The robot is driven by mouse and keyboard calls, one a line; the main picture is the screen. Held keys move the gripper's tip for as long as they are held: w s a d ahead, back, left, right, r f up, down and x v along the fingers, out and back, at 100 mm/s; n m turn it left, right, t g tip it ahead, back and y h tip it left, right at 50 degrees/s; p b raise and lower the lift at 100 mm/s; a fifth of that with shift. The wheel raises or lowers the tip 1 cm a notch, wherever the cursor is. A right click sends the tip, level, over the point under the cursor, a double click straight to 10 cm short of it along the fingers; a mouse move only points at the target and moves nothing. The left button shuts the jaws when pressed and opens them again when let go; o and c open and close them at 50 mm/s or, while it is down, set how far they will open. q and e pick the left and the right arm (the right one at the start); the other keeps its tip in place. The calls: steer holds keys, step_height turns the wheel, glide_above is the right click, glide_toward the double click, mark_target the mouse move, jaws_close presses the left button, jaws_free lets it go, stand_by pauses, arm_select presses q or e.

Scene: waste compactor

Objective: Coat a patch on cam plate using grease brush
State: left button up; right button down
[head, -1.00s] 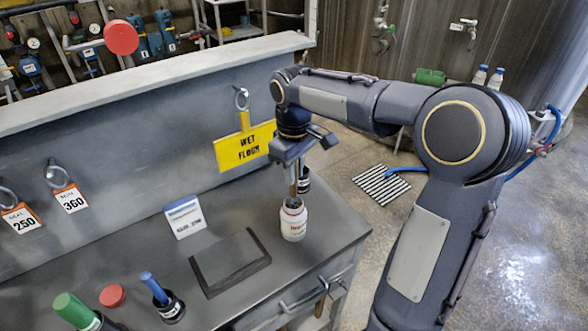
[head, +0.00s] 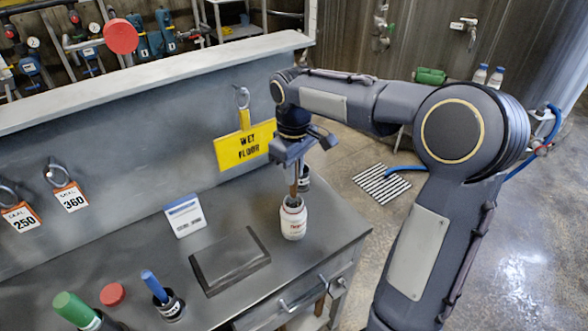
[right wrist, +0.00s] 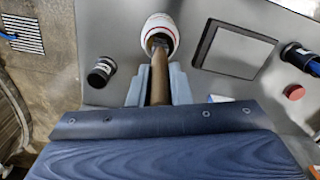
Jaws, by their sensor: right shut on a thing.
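My right gripper (head: 296,166) points down over the right part of the bench and is shut on the brown handle of the grease brush (head: 294,187). The handle also shows between the fingers in the right wrist view (right wrist: 158,80). The brush's lower end is inside the mouth of a white jar (head: 293,223), so its bristles are hidden. The jar stands upright on the bench and shows in the right wrist view (right wrist: 161,28). A flat dark square plate (head: 229,262), apparently the cam plate, lies left of the jar. My left gripper is out of view.
A black holder (head: 305,181) stands just behind the jar. A small white label card (head: 185,216) stands behind the plate. A blue-handled tool (head: 160,293), a red cap (head: 112,295) and a green-handled tool (head: 76,309) are at the left. A yellow sign (head: 244,147) hangs on the back panel.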

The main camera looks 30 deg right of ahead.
stand_by(0.5)
step_height(320, 180, up, 7)
steer(key=p, duration=0.6)
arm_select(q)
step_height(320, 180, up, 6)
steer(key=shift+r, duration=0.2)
arm_select(e)
steer(key=shift+f, duration=0.1)
